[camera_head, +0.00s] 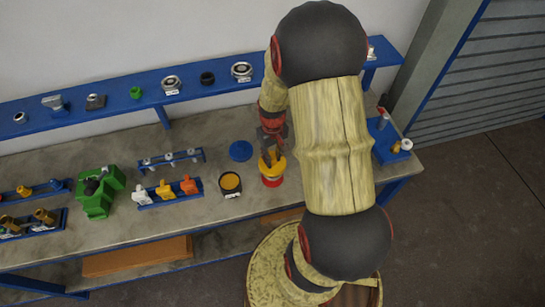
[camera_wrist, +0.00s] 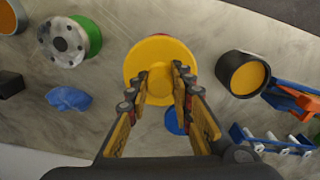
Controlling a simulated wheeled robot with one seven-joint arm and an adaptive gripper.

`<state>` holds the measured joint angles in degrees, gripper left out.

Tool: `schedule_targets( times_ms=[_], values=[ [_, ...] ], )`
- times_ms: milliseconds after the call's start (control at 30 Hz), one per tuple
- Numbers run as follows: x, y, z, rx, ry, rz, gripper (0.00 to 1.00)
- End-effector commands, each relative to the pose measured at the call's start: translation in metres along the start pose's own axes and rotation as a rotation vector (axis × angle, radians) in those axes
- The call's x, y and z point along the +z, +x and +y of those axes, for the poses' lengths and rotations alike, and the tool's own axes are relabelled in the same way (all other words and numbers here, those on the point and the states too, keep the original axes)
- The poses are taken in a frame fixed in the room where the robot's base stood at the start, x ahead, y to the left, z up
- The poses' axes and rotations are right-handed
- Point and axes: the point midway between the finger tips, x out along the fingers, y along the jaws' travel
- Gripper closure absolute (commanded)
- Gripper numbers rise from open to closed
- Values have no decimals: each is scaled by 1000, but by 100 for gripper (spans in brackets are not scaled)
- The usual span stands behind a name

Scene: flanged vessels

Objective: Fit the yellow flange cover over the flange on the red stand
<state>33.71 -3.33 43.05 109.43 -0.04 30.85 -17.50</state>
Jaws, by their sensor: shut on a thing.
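The yellow flange cover (camera_head: 273,169) is a round disc with a raised middle part. It is at the bench's front right, directly over the red stand (camera_head: 271,183), whose red edge shows just below it. My gripper (camera_head: 269,154) points down at the cover. In the wrist view my gripper (camera_wrist: 161,76) is shut on the raised middle of the yellow flange cover (camera_wrist: 138,62), one finger on each side. The cover looks about level. The flange is hidden beneath the cover, and I cannot tell whether the cover is fully seated.
A dark pot with a yellow-orange inside (camera_head: 230,183) stands to the left, and a blue disc (camera_head: 241,151) lies behind it. A blue holder (camera_head: 390,139) is at right. A blue shelf (camera_head: 205,87) runs behind.

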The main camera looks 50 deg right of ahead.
Motion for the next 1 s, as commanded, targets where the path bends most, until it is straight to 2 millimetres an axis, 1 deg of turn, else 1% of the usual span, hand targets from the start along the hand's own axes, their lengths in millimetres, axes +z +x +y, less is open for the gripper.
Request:
schedule_targets(
  times_ms=[1000],
  values=[
    [0,26,0,0,0,0,100]
  ],
)
